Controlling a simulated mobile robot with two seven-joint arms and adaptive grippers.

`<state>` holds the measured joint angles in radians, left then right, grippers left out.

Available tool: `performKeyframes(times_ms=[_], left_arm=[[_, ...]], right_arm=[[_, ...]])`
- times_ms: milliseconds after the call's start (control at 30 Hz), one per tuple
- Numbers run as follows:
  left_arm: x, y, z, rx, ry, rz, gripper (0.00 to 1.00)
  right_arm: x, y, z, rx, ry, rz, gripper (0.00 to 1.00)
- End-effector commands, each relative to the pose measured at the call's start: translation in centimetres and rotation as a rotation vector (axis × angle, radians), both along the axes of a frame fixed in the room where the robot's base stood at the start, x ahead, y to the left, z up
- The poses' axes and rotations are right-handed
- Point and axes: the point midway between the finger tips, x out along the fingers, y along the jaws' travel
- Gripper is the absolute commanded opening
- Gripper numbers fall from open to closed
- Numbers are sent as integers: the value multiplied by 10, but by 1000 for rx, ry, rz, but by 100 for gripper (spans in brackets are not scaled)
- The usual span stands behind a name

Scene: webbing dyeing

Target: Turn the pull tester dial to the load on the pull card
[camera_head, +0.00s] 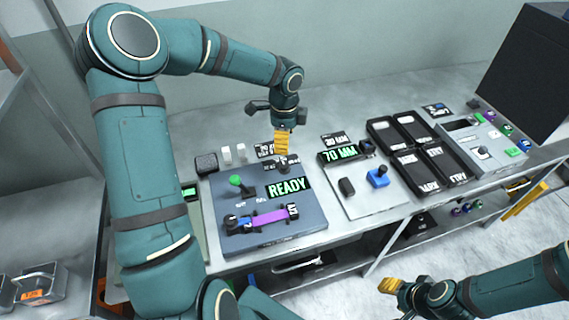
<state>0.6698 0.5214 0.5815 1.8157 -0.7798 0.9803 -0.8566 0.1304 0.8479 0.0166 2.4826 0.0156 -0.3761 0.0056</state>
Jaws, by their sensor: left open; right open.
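The pull tester (235,215) is a grey-blue panel on the bench, with a READY display (288,187) and a green-topped lever (236,181). A purple webbing strip (268,218) lies across its front between dark holders. A dark dial (283,168) sits near the panel's back edge. A black card (264,151) with white lettering stands behind it, partly hidden by my gripper; I cannot read its load. My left gripper (283,150), with yellow fingers, is open and points down just above the dial; contact cannot be told. My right gripper (391,285) is open and empty, low in front of the bench.
Right of the tester is a pale panel (375,205) with a 70 MM display (339,154), a black knob and a blue knob. A card reading 30 MM (335,138) stands behind it. Black trays (408,170) and a button box (480,150) stand farther right.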

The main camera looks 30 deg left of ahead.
Motion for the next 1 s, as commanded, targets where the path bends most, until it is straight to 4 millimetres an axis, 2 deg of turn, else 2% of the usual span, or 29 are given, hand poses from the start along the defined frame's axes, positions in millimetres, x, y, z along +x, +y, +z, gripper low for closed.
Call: performKeyframes(times_ms=[33,300,500,700,1000], left_arm=[[-1,0,-12,-3,3,-1,64],[-1,-1,-66,-4,3,1,64],[0,-1,-97,-3,1,-1,64],[0,0,-113,-1,1,0,64],[0,0,-116,-1,0,1,64]], right_arm=[[0,0,-3,0,0,0,47],[-1,1,-11,-1,1,2,47],[-2,1,-15,0,6,5,47],[-3,1,-16,1,7,7,47],[-3,1,-16,1,8,7,47]])
